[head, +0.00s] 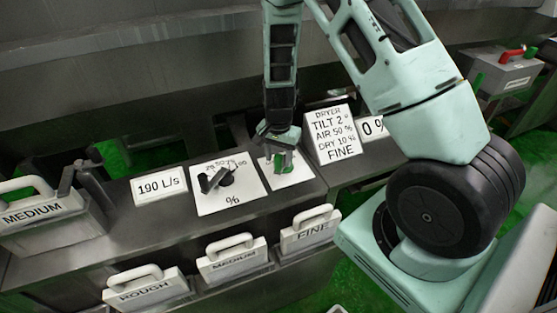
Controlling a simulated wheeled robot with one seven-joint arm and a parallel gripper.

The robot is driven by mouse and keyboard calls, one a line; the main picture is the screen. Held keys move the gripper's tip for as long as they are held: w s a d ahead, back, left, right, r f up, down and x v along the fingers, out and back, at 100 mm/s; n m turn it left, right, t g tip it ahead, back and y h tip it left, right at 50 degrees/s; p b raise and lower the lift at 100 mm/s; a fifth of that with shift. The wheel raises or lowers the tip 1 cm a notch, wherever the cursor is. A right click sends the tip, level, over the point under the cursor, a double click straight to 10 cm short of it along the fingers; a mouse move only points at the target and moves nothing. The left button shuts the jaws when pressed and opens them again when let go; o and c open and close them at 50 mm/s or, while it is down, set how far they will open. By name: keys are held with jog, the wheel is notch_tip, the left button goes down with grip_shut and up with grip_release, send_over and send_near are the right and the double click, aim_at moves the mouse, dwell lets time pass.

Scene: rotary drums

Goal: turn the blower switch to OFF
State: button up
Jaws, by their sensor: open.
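My gripper (282,164) points down over a small white plate (298,176) on the grey console. Its fingertips are at or just above the plate, and I cannot tell whether they touch anything. They are open. The gripper covers most of this plate, so any blower switch, its handle and its labels are hidden here. Directly left is a larger white plate with a dark knob (215,181), a percent sign and a scale of numbers. No OFF marking can be read.
A "190 L/s" sign (160,186) stands left of the knob plate. A dryer settings card (332,132) and a "0 %" sign (373,128) stand to the right. White-handled boxes marked ROUGH (143,290), MEDIUM (233,264) and FINE (311,235) line the console front.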

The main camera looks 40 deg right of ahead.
jog(key=shift+f, duration=1.25)
grip_shut()
